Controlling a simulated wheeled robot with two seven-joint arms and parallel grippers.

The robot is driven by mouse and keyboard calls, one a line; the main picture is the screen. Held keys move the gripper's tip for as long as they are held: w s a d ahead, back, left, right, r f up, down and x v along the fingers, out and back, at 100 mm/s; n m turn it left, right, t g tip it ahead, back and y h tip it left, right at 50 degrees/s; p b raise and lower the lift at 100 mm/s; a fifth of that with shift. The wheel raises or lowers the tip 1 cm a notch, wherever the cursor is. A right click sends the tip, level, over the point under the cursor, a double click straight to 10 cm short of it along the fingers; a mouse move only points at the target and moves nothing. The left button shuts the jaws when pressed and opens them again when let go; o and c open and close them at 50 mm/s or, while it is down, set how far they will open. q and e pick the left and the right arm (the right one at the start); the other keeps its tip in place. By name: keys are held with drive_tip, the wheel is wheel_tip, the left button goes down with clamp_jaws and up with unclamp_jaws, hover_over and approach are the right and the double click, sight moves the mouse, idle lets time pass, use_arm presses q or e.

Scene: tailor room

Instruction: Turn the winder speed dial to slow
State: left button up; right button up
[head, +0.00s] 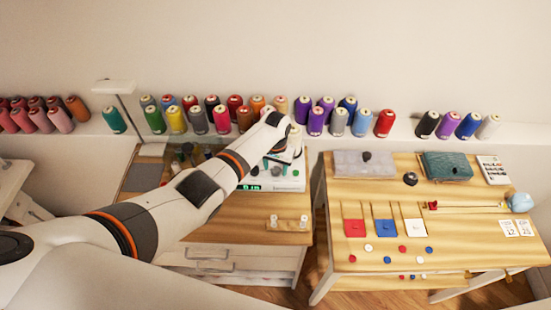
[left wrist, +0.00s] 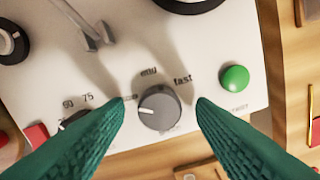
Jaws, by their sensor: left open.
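The winder (head: 262,182) is a white machine with a green-lit display, on the wooden table under my left arm in the head view. Its speed dial (left wrist: 160,107) is a grey round knob in the middle of the left wrist view. The labels "med" and "fast" show above it; a label at its left is partly hidden by a finger. A pale mark shows on the knob's left side. My left gripper (left wrist: 160,103) is open, with one green ridged finger on each side of the dial and visible gaps to it. My right gripper is in neither view.
A green button (left wrist: 234,78) sits right of the dial. Another knob marked 60 and 75 is partly hidden behind the left finger, near a red part (left wrist: 36,136). Thread spools (head: 223,120) line the shelf behind. A second wooden table (head: 440,275) stands at the right.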

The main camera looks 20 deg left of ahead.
sight(275, 170)
use_arm(q)
wheel_tip(275, 170, up, 12)
drive_tip(key=shift+f, duration=0.25)
drive_tip(key=shift+f, duration=0.1)
idle(0.4)
